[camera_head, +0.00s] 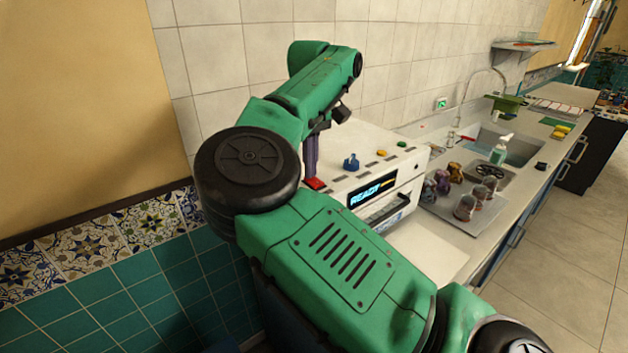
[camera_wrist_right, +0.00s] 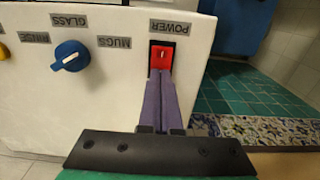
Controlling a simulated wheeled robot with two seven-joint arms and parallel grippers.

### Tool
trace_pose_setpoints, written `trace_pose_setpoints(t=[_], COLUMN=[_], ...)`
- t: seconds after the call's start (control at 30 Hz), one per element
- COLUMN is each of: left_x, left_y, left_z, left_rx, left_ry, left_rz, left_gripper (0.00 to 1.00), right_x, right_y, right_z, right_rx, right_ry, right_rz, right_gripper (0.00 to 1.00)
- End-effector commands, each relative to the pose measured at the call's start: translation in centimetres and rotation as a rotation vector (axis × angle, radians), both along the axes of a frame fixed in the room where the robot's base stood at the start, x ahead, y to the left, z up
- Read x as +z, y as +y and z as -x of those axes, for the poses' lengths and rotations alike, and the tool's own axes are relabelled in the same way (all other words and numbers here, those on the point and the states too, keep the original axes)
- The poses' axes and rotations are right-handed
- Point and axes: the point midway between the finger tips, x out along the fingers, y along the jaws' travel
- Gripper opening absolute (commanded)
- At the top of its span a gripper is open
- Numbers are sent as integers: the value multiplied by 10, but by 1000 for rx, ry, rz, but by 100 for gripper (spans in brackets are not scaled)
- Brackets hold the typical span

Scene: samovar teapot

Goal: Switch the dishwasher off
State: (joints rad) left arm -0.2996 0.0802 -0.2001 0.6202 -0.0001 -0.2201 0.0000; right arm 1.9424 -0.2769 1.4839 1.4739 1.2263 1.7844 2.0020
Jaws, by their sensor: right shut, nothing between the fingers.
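The white dishwasher (camera_head: 345,187) stands against the tiled wall, its display (camera_head: 371,190) lit with "READY". Its red power switch (camera_head: 315,184) is at the left end of the top panel. In the wrist view the red switch (camera_wrist_right: 162,54) sits in a black frame under an upside-down "POWER" label (camera_wrist_right: 170,28). My right gripper (camera_head: 312,172) is shut and empty, with its purple fingers pointing down at the switch. In the wrist view its fingertips (camera_wrist_right: 160,76) are at the switch's near edge and cover part of it; I cannot tell whether they touch. My left gripper is not in view.
A blue knob (camera_head: 351,162) and a yellow knob (camera_head: 381,153) stand on the same panel, to the right of the switch. Glasses (camera_head: 466,207) and mugs (camera_head: 442,181) stand on the counter beyond. A soap bottle (camera_head: 500,150) is by the sink. The floor at right is clear.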

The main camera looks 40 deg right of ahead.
Motion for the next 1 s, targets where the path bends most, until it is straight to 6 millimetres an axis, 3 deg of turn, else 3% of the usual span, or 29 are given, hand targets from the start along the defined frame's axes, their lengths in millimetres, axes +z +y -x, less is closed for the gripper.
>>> trace_pose_setpoints(t=[0.23, 0.9, 1.0], left_x=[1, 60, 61], left_y=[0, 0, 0], left_z=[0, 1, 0], left_rx=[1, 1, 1], left_ry=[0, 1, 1], left_rz=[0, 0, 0], left_gripper=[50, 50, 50], right_x=[1, 68, 70], right_y=[0, 0, 0], right_z=[0, 0, 0], right_rx=[0, 0, 0], right_ry=[1, 1, 1], right_rz=[0, 0, 0], right_gripper=[0, 0, 0])
